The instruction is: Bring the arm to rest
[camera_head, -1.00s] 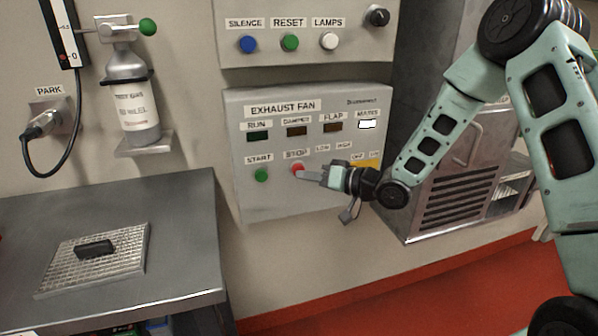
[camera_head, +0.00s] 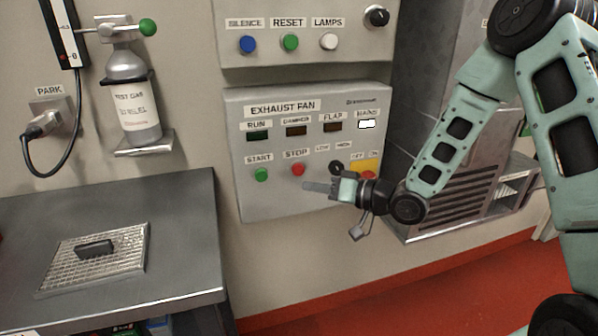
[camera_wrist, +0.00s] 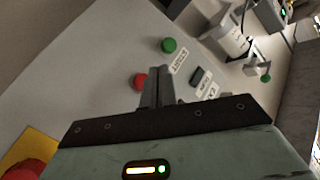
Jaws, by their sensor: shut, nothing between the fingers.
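My gripper (camera_head: 308,186) is in front of the lower edge of the exhaust fan panel (camera_head: 290,205). Its fingers point left, a little below the red STOP button (camera_head: 297,169), and appear apart from it in the head view. In the wrist view my gripper's fingers (camera_wrist: 158,72) are closed together with nothing between them. The STOP button (camera_wrist: 139,81) shows just left of the fingers there, with the green START button (camera_wrist: 169,45) beyond. The arm is bent, reaching in from the right.
The white MAINS lamp (camera_head: 367,124) is bright; the RUN lamp (camera_head: 257,136) is dark. A louvred metal cabinet (camera_head: 455,200) stands behind my arm. A steel bench (camera_head: 190,240) with a dark block (camera_head: 95,249) on a mesh plate is at left. A gas bottle (camera_head: 135,105) hangs above it.

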